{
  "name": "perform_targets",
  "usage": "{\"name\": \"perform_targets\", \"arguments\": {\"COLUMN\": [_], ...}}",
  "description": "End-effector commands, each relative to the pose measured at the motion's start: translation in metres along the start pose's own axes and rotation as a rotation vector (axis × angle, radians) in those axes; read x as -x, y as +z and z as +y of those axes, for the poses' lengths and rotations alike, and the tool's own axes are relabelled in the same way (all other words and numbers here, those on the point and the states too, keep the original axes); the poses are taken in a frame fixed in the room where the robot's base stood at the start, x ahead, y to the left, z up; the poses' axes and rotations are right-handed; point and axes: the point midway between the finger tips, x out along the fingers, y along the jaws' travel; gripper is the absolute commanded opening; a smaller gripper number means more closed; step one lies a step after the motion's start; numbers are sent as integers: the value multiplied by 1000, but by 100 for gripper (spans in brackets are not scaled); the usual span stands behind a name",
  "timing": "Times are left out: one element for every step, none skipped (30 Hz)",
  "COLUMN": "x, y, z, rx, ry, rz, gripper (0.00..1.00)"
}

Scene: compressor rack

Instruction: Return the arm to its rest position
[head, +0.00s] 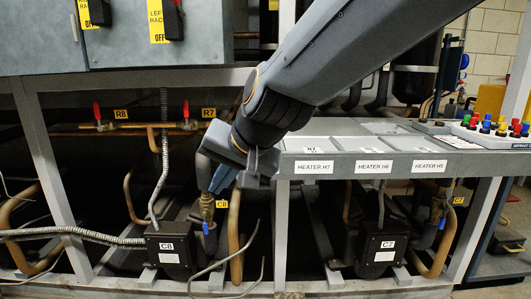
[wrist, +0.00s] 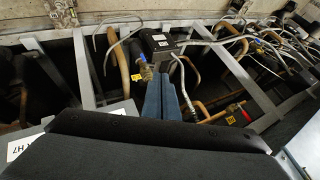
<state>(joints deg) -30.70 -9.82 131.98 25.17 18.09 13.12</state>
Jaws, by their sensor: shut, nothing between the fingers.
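My arm reaches down from the upper right in the head view, and my gripper (head: 217,188) points down at the rack, left of the heater panel (head: 365,142). Its blue fingers lie together with nothing between them, as the wrist view (wrist: 162,82) also shows. The fingertips appear close to a brass valve (head: 207,207) with a blue handle, beside the black box C8 (head: 170,251). I cannot tell whether they touch the valve. The wrist housing hides part of the pipework behind it.
Grey frame posts (head: 281,235) and copper pipes (head: 131,195) surround the gripper. Red-handled valves (head: 97,112) sit on a pipe at the left. A control box with coloured buttons (head: 490,130) stands at the right. A grey cabinet (head: 125,45) is at the upper left.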

Motion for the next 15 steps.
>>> {"name": "perform_targets", "arguments": {"x": [2, 4, 7, 10, 14, 20, 24, 29, 36, 41, 46, 53, 59, 64, 71], "y": [14, 24, 38, 48, 58, 72, 82, 91, 103, 111, 120, 131, 139, 148, 159], "z": [32, 51, 74, 90, 106, 126, 140, 153, 169, 180, 191, 204, 214, 222, 231], "rx": [31, 52, 81, 99, 118, 139, 154, 166, 182, 193, 203, 214, 223, 228, 238], "ry": [56, 89, 130, 158, 186, 220, 243, 264, 291, 309, 326, 347, 363, 377, 396], "rz": [-50, -86, -133, -169, -205, -252, -286, -319, -364, -394, -425, -466, -496, -527, -567], "gripper": [0, 0, 0, 0, 0, 0, 0, 0, 0, 0, 0, 0, 0, 0, 0]}}
